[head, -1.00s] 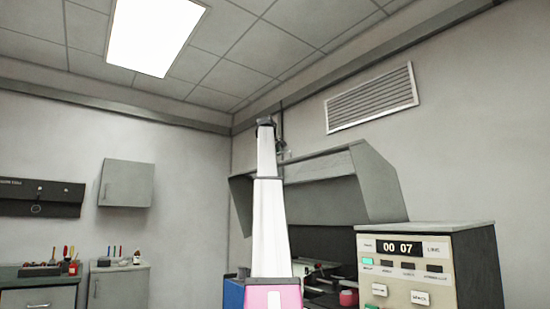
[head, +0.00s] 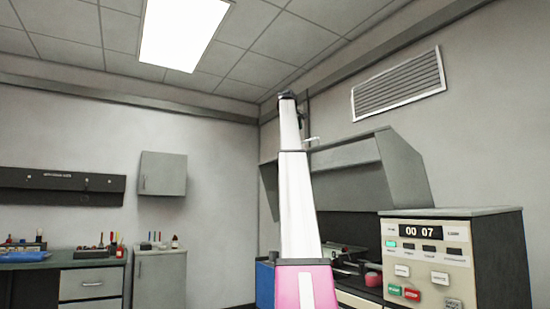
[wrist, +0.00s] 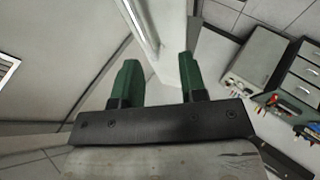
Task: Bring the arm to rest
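My arm (head: 295,190) stands up in the middle of the head view, white above a pink lower part. My gripper cannot be made out clearly there; a small pale part sticks out to the right near the arm's upper end. In the wrist view my gripper (wrist: 157,78) shows two green fingers set apart with nothing between them. Wall and a pale vertical surface show beyond the fingers, and they touch nothing that I can see.
A control panel (head: 428,262) reading "00 07" stands at the right, beside a grey hooded machine (head: 405,170). A wall cabinet (head: 163,173) hangs at the left above a small cabinet (head: 160,280) and a workbench (head: 100,283) with tools. Air around the upper arm looks clear.

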